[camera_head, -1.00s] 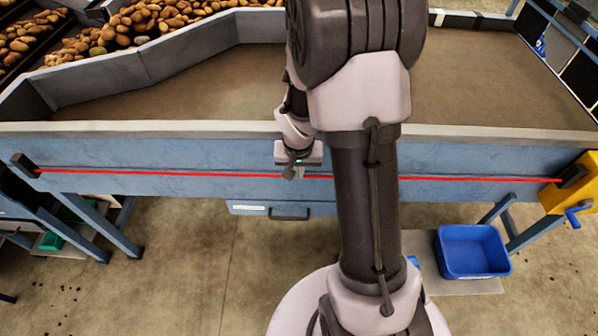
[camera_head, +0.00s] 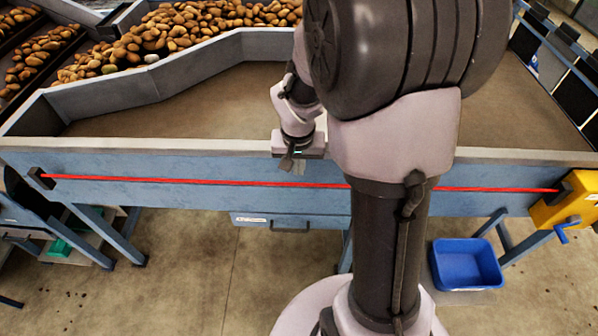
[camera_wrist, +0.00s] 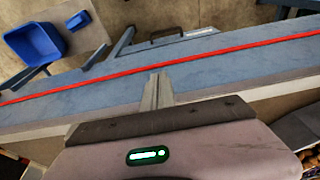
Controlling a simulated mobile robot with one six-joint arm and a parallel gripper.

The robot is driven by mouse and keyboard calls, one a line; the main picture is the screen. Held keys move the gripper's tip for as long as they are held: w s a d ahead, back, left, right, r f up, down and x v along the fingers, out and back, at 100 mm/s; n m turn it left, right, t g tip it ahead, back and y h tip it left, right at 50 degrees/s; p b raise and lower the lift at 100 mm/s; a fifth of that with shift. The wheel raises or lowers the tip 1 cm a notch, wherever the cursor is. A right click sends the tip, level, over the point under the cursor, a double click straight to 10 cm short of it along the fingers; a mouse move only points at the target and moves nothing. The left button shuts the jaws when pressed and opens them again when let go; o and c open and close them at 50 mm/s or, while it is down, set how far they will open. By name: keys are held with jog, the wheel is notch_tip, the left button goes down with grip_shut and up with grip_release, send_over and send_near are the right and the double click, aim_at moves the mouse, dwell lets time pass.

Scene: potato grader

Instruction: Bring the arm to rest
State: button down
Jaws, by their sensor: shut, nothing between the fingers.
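My arm rises in the middle of the head view, folded, with its upper links covering part of the table behind it. My gripper (camera_head: 291,164) hangs at the front wall of the grading table (camera_head: 180,163), just above the red cord (camera_head: 200,180). In the wrist view my gripper (camera_wrist: 158,82) shows its fingers together, with nothing between them. The fingers point towards the blue wall and the red cord (camera_wrist: 225,50). I cannot tell whether they touch the wall.
Many potatoes (camera_head: 180,30) lie at the back left. The brown table bed (camera_head: 230,105) is bare. A blue bin (camera_head: 466,264) stands on the floor at the right, below a yellow box (camera_head: 568,205) with a crank. A drawer (camera_head: 270,221) hangs under the table.

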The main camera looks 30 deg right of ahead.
jog(key=shift+r, duration=0.25)
jog(key=s+a+r+n+t+y+b, duration=0.1)
jog(key=s+a+r+t+b, duration=0.1)
jog(key=s+a+b, duration=0.3)
jog(key=s+a+r+n+t+y+b, duration=0.1)
jog(key=s+a+r+y+b, duration=0.1)
jog(key=s+a+b, duration=0.4)
jog(key=s+a+r, duration=0.1)
jog(key=s+a, duration=0.4)
jog(key=a, duration=0.1)
jog(key=shift+r+t, duration=0.3)
jog(key=shift+t, duration=0.1)
